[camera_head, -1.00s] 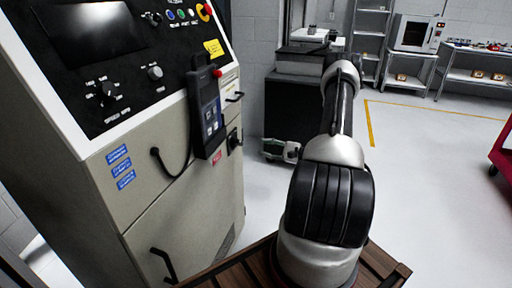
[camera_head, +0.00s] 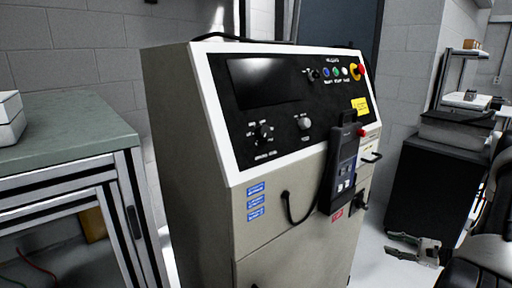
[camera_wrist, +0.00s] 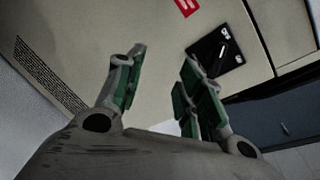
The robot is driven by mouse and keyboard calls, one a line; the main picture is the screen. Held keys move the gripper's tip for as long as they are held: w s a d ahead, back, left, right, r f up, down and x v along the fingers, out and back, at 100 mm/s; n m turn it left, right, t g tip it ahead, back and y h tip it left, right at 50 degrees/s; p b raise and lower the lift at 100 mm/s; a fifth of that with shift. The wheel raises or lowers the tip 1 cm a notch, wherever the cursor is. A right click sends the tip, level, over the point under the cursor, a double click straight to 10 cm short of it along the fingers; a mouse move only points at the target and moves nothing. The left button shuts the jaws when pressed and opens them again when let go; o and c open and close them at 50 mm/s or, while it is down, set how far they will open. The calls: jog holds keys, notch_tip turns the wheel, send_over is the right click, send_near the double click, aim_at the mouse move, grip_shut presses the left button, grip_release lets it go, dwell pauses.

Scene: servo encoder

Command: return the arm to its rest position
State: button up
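My gripper (camera_head: 418,247) hangs at the lower right in the head view, in front of a dark cabinet and to the right of the control cabinet. In the wrist view my gripper (camera_wrist: 158,90) has its two green-padded fingers spread apart with nothing between them. Part of my arm (camera_head: 488,235) shows at the right edge of the head view. The beige control cabinet (camera_head: 205,175) stands in the middle. A handheld pendant (camera_head: 342,165) hangs on its front, with its cable looping below the panel.
A workbench (camera_head: 60,145) with a green-grey top and metal frame stands at the left, bearing a white box (camera_head: 10,120). A dark cabinet (camera_head: 425,195) stands at the right behind my gripper. Bare floor shows between the control cabinet and the dark cabinet.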

jog(key=s+a+r+n+g+h, duration=0.2)
jog(key=s+a+r+n+g, duration=0.15)
jog(key=s+r+g, duration=0.35)
jog(key=s+a+r+n+g+h, duration=0.25)
jog(key=s+r+n+g, duration=0.25)
jog(key=s+r, duration=0.35)
jog(key=s+a+r+n+t+h, duration=0.2)
jog(key=s+r+n, duration=0.1)
jog(key=r, duration=0.4)
jog(key=s+a+r+n+t+h, duration=0.1)
jog(key=s+a+r+n+h, duration=0.2)
jog(key=r, duration=0.4)
jog(key=s+a+r+n+t+h, duration=0.2)
jog(key=r+n, duration=0.3)
jog(key=r, duration=0.3)
jog(key=shift+s+a+t, duration=0.3)
jog(key=shift+s+a, duration=0.1)
jog(key=shift+a, duration=0.25)
jog(key=shift+f, duration=0.1)
